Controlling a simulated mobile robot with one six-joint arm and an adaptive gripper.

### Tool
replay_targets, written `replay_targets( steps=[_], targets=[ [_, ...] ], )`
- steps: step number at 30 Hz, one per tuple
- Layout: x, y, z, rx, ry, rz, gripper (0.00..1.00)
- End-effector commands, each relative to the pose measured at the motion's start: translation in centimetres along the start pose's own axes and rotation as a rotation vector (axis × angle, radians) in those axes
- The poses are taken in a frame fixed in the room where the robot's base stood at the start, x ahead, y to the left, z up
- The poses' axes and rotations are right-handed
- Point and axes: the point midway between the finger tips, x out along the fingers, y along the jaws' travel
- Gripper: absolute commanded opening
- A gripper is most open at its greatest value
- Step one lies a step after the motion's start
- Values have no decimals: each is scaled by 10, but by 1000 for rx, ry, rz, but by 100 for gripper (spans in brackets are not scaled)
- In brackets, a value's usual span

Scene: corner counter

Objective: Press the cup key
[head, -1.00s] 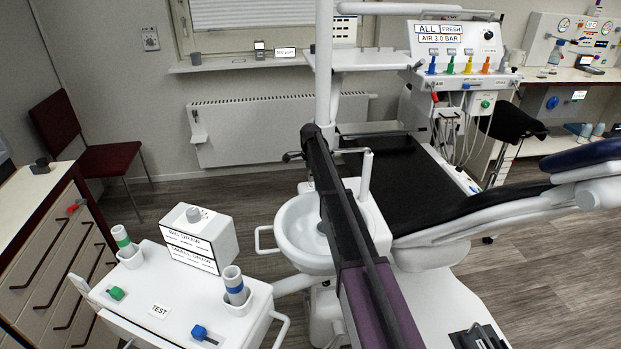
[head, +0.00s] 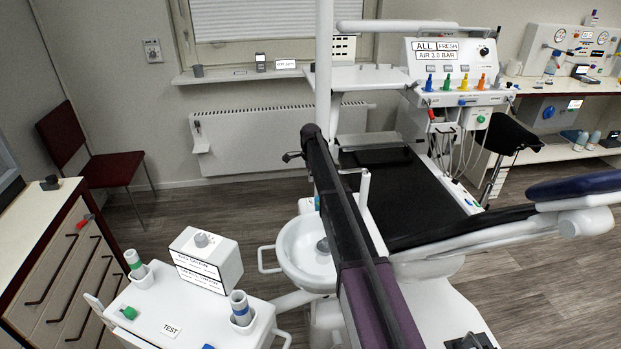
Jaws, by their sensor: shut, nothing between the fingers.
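A white spittoon bowl (head: 288,262) stands left of my dark arm, with a thin bent white spout (head: 364,186) on the other side of the arm. A small white block with a blue mark (head: 317,203) shows at the bowl's back edge, partly covered by my arm. I see no readable cup label, so I cannot tell whether this is the cup key. My dark and purple arm crosses the middle of the head view and hides part of the bowl unit. I cannot make out my gripper.
A white cart (head: 128,316) with a labelled box (head: 207,262) and cylinders stands front left. A black-topped dental chair (head: 405,205) lies behind and right of my arm. An instrument unit (head: 450,62) stands at the back.

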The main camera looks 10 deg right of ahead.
Motion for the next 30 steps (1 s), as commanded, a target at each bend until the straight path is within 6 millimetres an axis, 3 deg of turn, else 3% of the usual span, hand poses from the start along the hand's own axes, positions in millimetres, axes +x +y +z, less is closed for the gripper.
replay_targets(
  steps=[9, 30],
  targets=[
    [-24, 0, 0, 0, 0, 0, 0],
    [-27, 0, 0, 0, 0, 0, 0]
  ],
)
